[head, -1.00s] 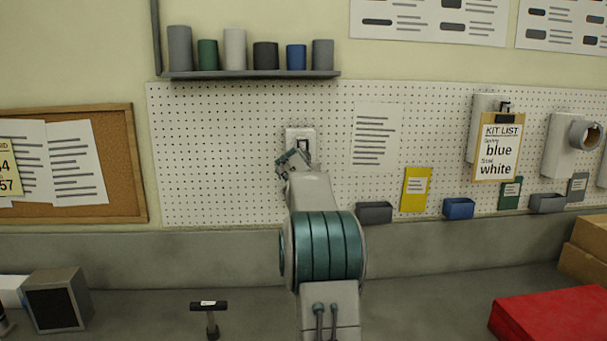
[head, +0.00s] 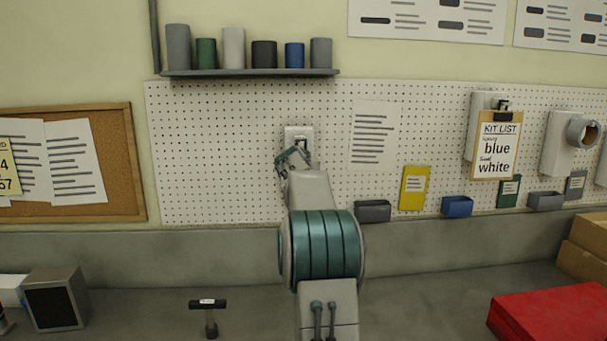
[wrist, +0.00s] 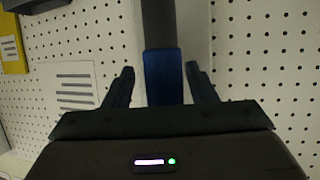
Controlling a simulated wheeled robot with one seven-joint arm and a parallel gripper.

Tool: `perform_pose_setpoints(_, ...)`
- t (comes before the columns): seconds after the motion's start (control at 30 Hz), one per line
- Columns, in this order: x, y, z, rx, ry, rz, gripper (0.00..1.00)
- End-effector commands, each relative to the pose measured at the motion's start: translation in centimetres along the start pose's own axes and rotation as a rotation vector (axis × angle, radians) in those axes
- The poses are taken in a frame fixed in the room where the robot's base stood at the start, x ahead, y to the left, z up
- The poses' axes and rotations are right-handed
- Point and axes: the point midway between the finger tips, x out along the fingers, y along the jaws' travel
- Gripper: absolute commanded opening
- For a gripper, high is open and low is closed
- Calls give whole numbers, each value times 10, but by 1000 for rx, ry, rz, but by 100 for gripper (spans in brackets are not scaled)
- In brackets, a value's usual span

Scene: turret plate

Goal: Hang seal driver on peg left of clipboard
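My gripper (head: 292,158) is at the pegboard, in front of a small pale wall plate (head: 299,131). In the wrist view its two fingers (wrist: 160,75) stand apart on either side of a blue block (wrist: 163,75) with a dark grey bar beyond it. Gaps show on both sides, wider on the left. I cannot tell whether this piece is the seal driver. A black T-shaped tool (head: 209,304) with a white label stands on the bench. The clipboard (head: 496,150), marked blue and white, hangs on the right of the pegboard. I cannot make out a peg left of it.
A shelf (head: 250,73) with several canisters is above my gripper. A paper sheet (head: 374,135), a yellow card (head: 413,188) and small bins (head: 457,206) are on the board to the right. A red box (head: 550,315) is on the bench. The board's left part is clear.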

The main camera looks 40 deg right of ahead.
Motion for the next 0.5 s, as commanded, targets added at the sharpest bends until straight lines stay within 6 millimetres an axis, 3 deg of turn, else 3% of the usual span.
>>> perform_pose_setpoints(0.5, -8, -2, 2, 0, 0, -4, 55)
